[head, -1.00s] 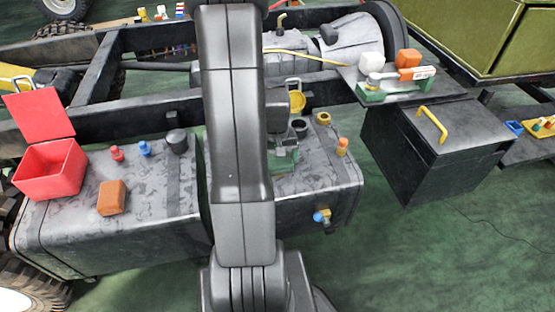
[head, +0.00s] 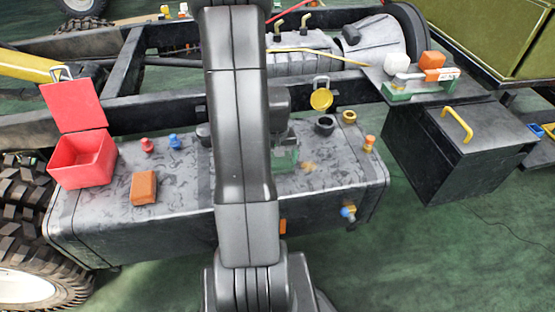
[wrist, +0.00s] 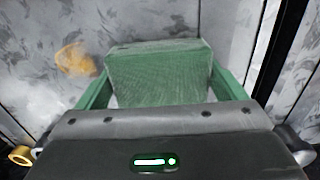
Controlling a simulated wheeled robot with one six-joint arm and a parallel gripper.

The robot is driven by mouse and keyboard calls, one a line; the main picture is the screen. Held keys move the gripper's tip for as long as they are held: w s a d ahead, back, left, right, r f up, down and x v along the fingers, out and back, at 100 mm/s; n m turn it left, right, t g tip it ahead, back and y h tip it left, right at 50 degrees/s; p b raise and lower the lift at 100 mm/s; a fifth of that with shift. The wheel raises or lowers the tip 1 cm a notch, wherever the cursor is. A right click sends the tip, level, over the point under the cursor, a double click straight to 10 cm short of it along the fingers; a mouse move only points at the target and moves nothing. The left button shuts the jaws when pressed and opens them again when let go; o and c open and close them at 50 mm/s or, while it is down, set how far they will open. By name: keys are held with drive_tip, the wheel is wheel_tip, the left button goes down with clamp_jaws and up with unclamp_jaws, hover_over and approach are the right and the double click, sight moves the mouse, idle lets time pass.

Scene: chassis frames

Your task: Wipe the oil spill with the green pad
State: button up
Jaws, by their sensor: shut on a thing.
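My gripper (wrist: 162,88) is shut on the green pad (wrist: 158,68), which lies across between its two green fingers. The pad also shows in the head view (head: 286,158), partly hidden behind my arm, over the grey tank top (head: 235,185). The oil spill (head: 309,167) is a small amber-brown patch on the tank top, just right of the pad in the head view. In the wrist view the spill (wrist: 75,60) lies left of the pad, apart from it. I cannot tell whether the pad touches the tank.
An open red box (head: 82,160), an orange-brown block (head: 144,187), red (head: 147,145) and blue (head: 174,141) caps stand left on the tank. A black filler neck (head: 325,125) with a raised yellow lid (head: 321,99) and an orange-topped fitting (head: 369,143) stand right.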

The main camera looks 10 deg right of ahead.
drive_tip(key=shift+r+p, duration=2.7)
drive_tip(key=shift+r, duration=1.4)
